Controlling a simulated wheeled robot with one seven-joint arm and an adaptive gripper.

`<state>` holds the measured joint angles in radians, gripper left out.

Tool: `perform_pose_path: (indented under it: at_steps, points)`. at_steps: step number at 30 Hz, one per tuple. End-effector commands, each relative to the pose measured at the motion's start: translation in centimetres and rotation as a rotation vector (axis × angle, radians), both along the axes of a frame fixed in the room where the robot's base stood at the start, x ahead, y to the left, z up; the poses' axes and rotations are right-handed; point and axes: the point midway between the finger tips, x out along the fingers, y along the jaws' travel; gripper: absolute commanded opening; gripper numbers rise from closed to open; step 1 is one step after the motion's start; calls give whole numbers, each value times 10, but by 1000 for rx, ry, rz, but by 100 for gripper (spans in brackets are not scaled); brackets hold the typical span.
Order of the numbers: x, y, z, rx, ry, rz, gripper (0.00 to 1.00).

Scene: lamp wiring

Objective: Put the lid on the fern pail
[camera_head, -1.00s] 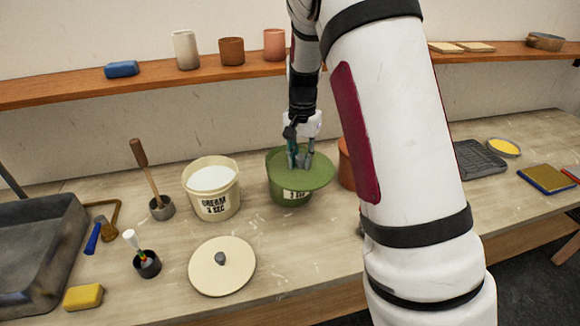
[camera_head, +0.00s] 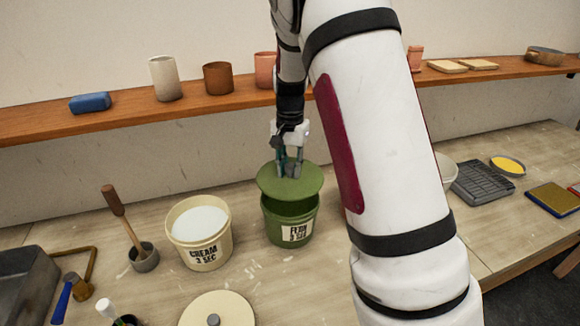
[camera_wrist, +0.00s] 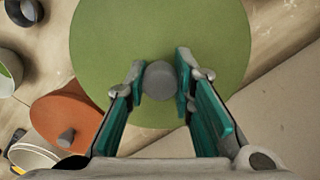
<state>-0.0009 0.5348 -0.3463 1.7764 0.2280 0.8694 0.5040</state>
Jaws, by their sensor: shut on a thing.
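The fern pail (camera_head: 290,222) is a dark green bucket with a "FERN 3 SEC" label, standing upright on the table. Its round green lid (camera_head: 283,187) is held above and toward the back of its mouth. The front of the mouth shows open and dark below the lid. My gripper (camera_head: 288,170) is shut on the lid's grey knob. In the wrist view the knob (camera_wrist: 160,80) sits between the two teal fingers (camera_wrist: 160,82), with the green lid (camera_wrist: 165,30) spread beneath. In that view the lid hides the pail.
The cream pail (camera_head: 200,240) stands open just left of the fern pail. Its cream lid (camera_head: 217,310) lies on the table in front. An orange lidded pail (camera_wrist: 65,120) shows in the wrist view. A shelf (camera_head: 130,108) with cups runs behind.

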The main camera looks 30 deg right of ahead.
Motion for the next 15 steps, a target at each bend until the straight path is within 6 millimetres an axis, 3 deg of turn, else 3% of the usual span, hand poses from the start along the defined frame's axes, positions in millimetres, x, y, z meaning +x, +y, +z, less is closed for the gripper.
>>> perform_pose_path:
  at_steps: [15]
  points:
    - [1, 0, -45, 0, 1, 1, 0]
